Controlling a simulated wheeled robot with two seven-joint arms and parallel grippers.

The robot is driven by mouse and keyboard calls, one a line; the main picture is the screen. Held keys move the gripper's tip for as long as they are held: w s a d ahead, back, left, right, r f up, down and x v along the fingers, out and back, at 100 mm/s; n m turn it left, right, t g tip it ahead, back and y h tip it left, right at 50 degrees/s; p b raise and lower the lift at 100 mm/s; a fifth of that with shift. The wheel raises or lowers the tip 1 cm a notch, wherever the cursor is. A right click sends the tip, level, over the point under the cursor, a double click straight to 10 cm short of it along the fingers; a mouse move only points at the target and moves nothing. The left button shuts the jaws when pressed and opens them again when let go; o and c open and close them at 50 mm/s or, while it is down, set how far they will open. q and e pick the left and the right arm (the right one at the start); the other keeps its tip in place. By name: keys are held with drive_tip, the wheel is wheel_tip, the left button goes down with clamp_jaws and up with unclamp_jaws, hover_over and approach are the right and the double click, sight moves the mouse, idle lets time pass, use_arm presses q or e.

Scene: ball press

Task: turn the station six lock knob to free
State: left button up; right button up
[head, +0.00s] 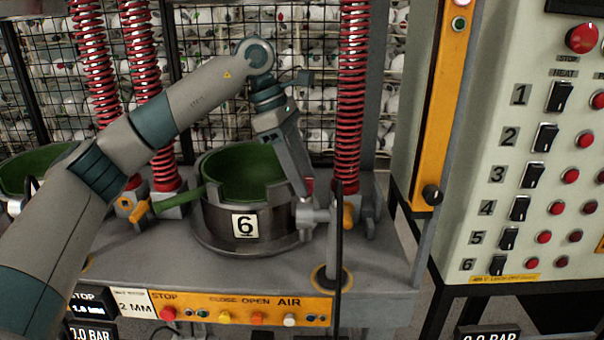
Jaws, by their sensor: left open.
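Station six is a dark round mould (270,226) with a green inside and a white label "6". Yellow-orange handles stand at its left (139,210) and right (348,217); the right one sits at the end of a grey cross-piece (318,216). I cannot tell for sure which part is the lock knob. My left gripper (303,192) reaches down over the mould's right rim, open, its tips close to the grey cross-piece. Whether they touch it is unclear. My right gripper is not in view.
Red springs (349,90) stand behind the mould. A thin dark rod (338,250) rises in front of the right handle. An orange post with a black knob (432,195) and a switch panel (520,150) stand at right. A button strip (240,306) runs along the front.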

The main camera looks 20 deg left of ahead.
use_arm(q)
drive_tip(key=shift+a+r, duration=0.2)
drive_tip(key=shift+r, duration=0.35)
drive_tip(key=b+v, duration=0.1)
drive_tip(key=v, duration=0.5)
drive_tip(key=shift+r, duration=0.15)
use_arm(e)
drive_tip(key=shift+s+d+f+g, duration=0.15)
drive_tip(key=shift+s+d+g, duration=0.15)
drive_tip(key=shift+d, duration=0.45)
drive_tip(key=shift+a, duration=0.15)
